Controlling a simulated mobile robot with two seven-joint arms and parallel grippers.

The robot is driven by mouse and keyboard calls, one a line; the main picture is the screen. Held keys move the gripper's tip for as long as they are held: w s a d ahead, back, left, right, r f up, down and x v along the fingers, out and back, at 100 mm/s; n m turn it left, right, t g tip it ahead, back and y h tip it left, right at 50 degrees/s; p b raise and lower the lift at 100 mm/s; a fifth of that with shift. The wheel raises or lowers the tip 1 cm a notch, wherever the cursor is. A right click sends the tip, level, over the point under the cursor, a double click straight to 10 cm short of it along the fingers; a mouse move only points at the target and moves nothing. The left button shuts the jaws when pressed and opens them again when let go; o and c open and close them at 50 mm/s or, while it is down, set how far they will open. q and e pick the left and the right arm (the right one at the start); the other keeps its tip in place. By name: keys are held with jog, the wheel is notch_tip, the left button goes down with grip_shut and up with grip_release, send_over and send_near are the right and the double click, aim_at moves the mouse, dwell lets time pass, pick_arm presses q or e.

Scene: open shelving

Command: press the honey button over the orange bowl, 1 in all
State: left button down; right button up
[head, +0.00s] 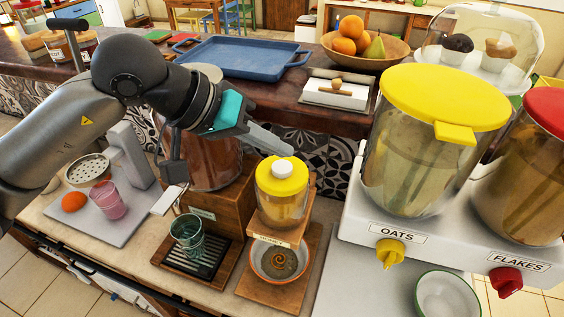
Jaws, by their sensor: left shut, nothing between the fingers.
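The honey dispenser (281,205) is a clear jar of golden contents with a yellow lid, on a wooden stand. Its round white button (282,168) sits on top of the lid. The orange bowl (256,272) stands under the dispenser on the wooden base and has an orange swirl inside. My left gripper (288,149) reaches in from the left. Its fingers are shut and empty, and their tips show just above and behind the white button in the picture. I cannot tell if they touch it. My right gripper is not in view.
A larger brown-filled dispenser (207,165) stands left, with a green glass (187,237) in front of it. The oats dispenser (430,155) stands to the right. A blue tray (238,57) and a fruit bowl (393,50) are on the counter behind.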

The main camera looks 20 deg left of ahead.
aim_at(275, 170)
pick_arm(q)
jog(key=shift+r+p, duration=1.15)
jog(key=shift+r, duration=1.1)
jog(key=shift+s+f, duration=0.1)
